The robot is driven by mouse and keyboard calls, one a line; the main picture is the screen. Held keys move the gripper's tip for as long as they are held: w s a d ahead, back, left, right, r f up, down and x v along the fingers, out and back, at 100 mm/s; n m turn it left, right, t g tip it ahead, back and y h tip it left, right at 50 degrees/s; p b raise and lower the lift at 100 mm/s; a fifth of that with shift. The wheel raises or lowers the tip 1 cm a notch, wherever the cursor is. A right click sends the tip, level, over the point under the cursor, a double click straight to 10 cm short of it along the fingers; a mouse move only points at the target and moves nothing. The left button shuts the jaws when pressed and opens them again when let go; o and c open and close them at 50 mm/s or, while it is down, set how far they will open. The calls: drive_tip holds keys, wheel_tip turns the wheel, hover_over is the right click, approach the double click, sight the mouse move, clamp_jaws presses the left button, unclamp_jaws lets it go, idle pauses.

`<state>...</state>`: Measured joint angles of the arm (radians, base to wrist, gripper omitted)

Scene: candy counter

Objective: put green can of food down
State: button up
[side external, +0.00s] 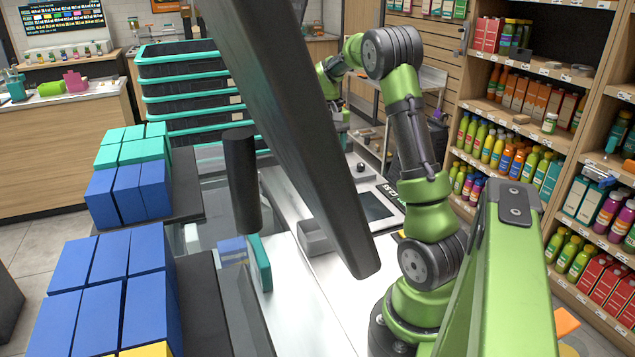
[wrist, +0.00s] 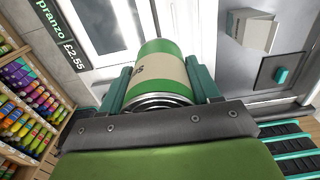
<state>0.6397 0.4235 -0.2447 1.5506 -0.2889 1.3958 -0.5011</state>
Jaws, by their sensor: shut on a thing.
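The green can of food (wrist: 165,70), with a beige label band and a silver rim, sits between the two teal fingers of my gripper (wrist: 164,84) in the wrist view. My gripper is shut on the can, with a finger touching each side. The near rim faces the camera. A pale surface lies beyond the can; I cannot tell how far the can is from it. In the side view a large dark panel (side external: 300,140) covers the middle, and I cannot make out the can or the gripper's fingers there.
Blue boxes (side external: 75,300) and teal boxes (side external: 130,148) stand on the left. Stacked teal-rimmed crates (side external: 185,95) stand behind. Shelves of bottles (side external: 490,142) line the right.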

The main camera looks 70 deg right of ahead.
drive_tip(key=shift+w+a+n, duration=1.4)
drive_tip(key=shift+w+a, duration=0.3)
drive_tip(key=shift+w, duration=3.25)
drive_tip(key=shift+w+a+n, duration=1.4)
drive_tip(key=shift+w+a, duration=0.25)
drive_tip(key=shift+w, duration=3.3)
wheel_tip(320, 180, down, 18)
drive_tip(key=shift+r, duration=0.1)
drive_tip(key=o, duration=1.3)
drive_tip(key=shift+f, duration=0.25)
wheel_tip(320, 180, up, 12)
drive_tip(key=shift+r, duration=0.2)
